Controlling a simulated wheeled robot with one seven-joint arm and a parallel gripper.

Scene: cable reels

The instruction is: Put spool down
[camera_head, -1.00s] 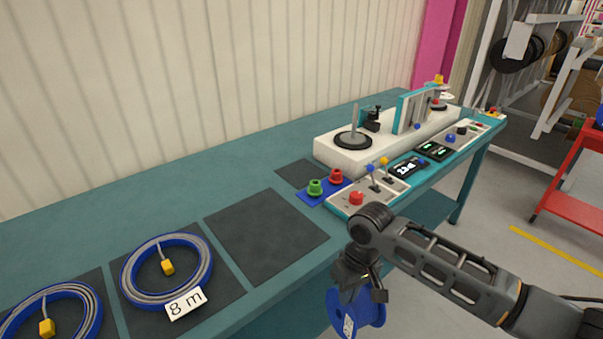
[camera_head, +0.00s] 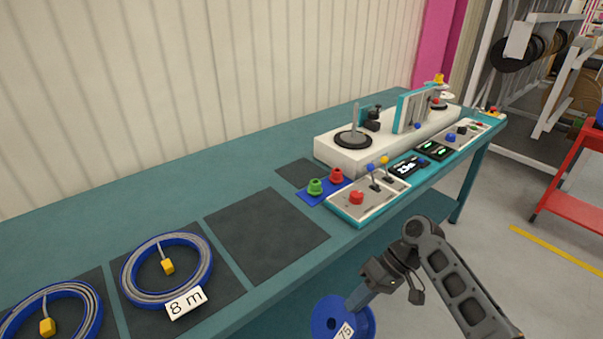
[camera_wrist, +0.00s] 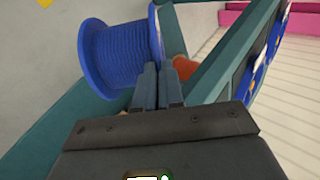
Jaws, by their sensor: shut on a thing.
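A blue spool (camera_head: 327,313) with a white label marked 75 hangs in front of the table's front edge, at the bottom of the head view. My gripper (camera_head: 358,297) is shut on the spool, seemingly at its flange. In the wrist view the spool (camera_wrist: 118,58) is large at upper left, with ridged blue winding and a flange, and my gripper's fingers (camera_wrist: 158,88) meet at the flange. The exact grip point is partly hidden by the fingers.
The teal table (camera_head: 130,212) has an empty dark mat (camera_head: 267,235) near its front. Blue cable coils (camera_head: 167,268) lie to the left, one labelled 8 m. A white winding machine (camera_head: 345,155) and control panel (camera_head: 365,197) stand right. A red cart (camera_head: 570,205) is at far right.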

